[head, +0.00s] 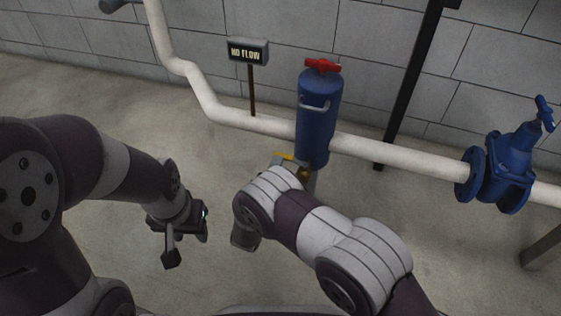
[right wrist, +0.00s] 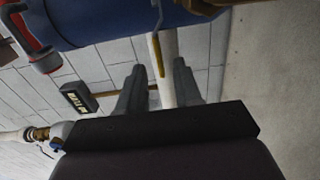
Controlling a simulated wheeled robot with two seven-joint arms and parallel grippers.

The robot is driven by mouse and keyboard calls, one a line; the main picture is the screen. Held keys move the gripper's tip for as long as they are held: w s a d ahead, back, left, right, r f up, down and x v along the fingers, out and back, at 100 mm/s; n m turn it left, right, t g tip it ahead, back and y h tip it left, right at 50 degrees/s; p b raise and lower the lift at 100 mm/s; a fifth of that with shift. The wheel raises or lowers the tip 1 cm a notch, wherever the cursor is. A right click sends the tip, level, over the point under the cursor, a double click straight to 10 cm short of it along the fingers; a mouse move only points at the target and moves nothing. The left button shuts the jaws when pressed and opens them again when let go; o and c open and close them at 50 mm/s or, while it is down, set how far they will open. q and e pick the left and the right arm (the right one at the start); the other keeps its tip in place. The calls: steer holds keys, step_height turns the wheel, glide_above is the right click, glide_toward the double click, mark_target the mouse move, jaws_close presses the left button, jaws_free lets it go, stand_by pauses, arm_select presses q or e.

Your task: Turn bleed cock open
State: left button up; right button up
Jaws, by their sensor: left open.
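The bleed cock is low on the blue cylinder, with a brass body (head: 302,172) and a yellow lever (head: 284,156). My right arm hides part of it in the head view. In the right wrist view the yellow lever (right wrist: 158,56) shows between the fingertips of my right gripper (right wrist: 159,64). The fingers are apart on either side of it, and I see no clear contact. The right gripper is hidden in the head view. My left gripper (head: 186,238) is open and empty above the floor, well left of the cock.
The blue cylinder (head: 316,115) has a red handle (head: 322,66) on top. A white pipe (head: 385,150) runs past it along the wall. A "NO FLOW" sign (head: 248,51) stands behind. A blue valve (head: 508,160) is at right. Floor at left is clear.

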mark_target(283, 154)
steer(key=b+x, duration=0.1)
steer(key=x, duration=0.3)
steer(key=shift+w+d+f+b, duration=0.1)
steer(key=shift+w+d+b, duration=0.15)
steer(key=shift+w+b, duration=0.1)
steer(key=shift+w, duration=0.3)
steer(key=shift+s, duration=0.15)
steer(key=c, duration=0.6)
arm_select(q)
steer(key=shift+w+d+f, duration=0.1)
steer(key=shift+f, duration=0.5)
steer(key=shift+w+d+f, duration=0.1)
steer(key=shift+f, duration=0.5)
arm_select(e)
jaws_close()
